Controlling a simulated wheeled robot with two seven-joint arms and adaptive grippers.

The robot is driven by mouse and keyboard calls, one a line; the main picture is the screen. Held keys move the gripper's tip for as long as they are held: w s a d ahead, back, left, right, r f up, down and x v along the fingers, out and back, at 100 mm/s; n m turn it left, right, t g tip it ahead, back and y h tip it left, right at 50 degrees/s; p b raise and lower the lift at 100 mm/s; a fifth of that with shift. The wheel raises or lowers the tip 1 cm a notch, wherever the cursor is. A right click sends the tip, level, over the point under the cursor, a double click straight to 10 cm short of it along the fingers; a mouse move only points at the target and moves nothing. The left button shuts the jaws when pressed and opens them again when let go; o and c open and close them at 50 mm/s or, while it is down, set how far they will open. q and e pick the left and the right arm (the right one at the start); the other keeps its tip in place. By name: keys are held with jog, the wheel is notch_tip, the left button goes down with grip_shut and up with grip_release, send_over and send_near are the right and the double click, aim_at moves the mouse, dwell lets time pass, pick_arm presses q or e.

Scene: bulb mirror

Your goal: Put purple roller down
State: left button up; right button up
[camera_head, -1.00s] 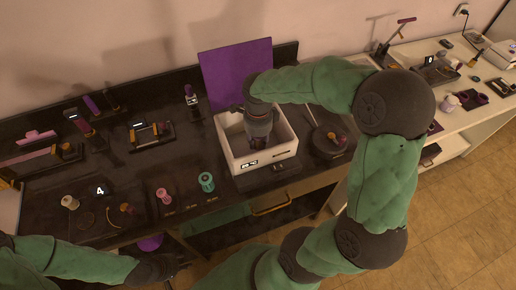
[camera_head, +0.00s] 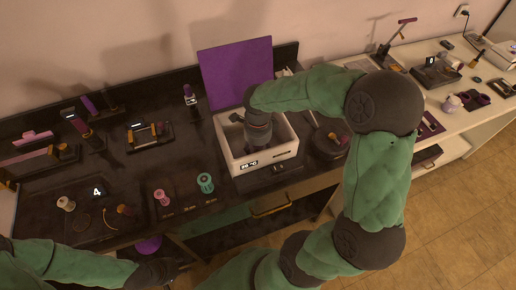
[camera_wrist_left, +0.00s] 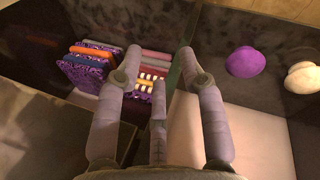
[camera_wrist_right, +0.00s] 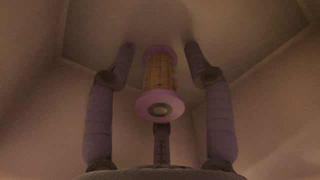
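The purple roller (camera_wrist_right: 160,80), with flanged ends and a yellowish middle, shows in the right wrist view inside the pale box. My right gripper (camera_wrist_right: 159,50) is around it, fingers apart, with visible gaps between each side finger and the roller. In the head view the right gripper (camera_head: 258,143) reaches down into the white open-topped box (camera_head: 266,161), which has a small temperature display, and the roller is hidden there. My left gripper (camera_head: 176,268) is low at the left, in front of the bench. Its fingers (camera_wrist_left: 161,50) are spread and empty in the left wrist view.
A purple panel (camera_head: 236,73) stands behind the box. A round dark device (camera_head: 328,143) is right of the box. The left wrist view shows a purple rounded object (camera_wrist_left: 246,61) below.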

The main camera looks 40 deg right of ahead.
jog(key=shift+r, duration=0.3)
notch_tip(320, 180, up, 12)
jog(key=p, duration=0.4)
